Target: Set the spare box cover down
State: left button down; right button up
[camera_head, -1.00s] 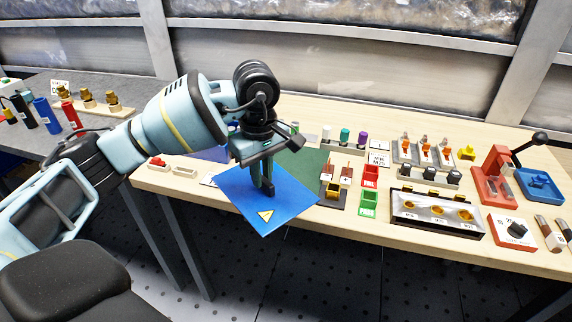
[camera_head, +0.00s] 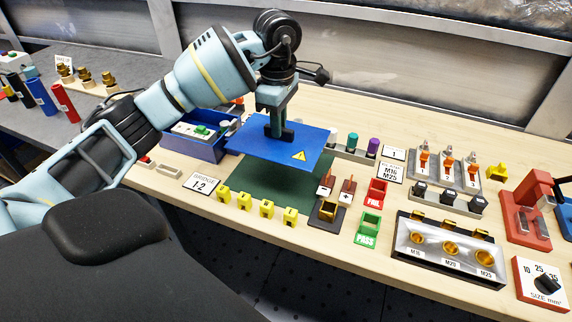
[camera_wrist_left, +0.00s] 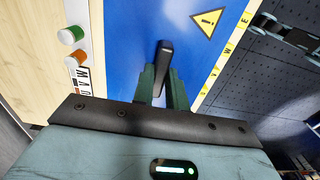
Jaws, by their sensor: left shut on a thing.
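The spare box cover is a flat blue plate (camera_head: 258,147) with a yellow warning triangle. It is held roughly level above the dark green mat (camera_head: 262,185) on the bench. My left gripper (camera_head: 279,134) points down and is shut on a dark handle on top of the cover. In the left wrist view the blue cover (camera_wrist_left: 135,35) fills the middle, with the handle (camera_wrist_left: 164,58) between the fingers. The cover hides the far part of the mat. My right gripper is not in view.
A blue open box (camera_head: 205,148) with parts inside stands left of the cover. Several yellow pieces (camera_head: 244,202) line the mat's front edge.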

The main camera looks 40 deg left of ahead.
pick_arm(q)
jog(key=shift+s+f, duration=0.2)
jog(key=shift+f, duration=0.1)
jog(key=shift+w+f, duration=0.1)
jog(key=shift+f, duration=4.5)
jog(key=shift+f, duration=0.2)
jog(key=c, duration=1.4)
grip_release()
notch_tip(320, 180, up, 12)
jog(key=shift+r, duration=0.15)
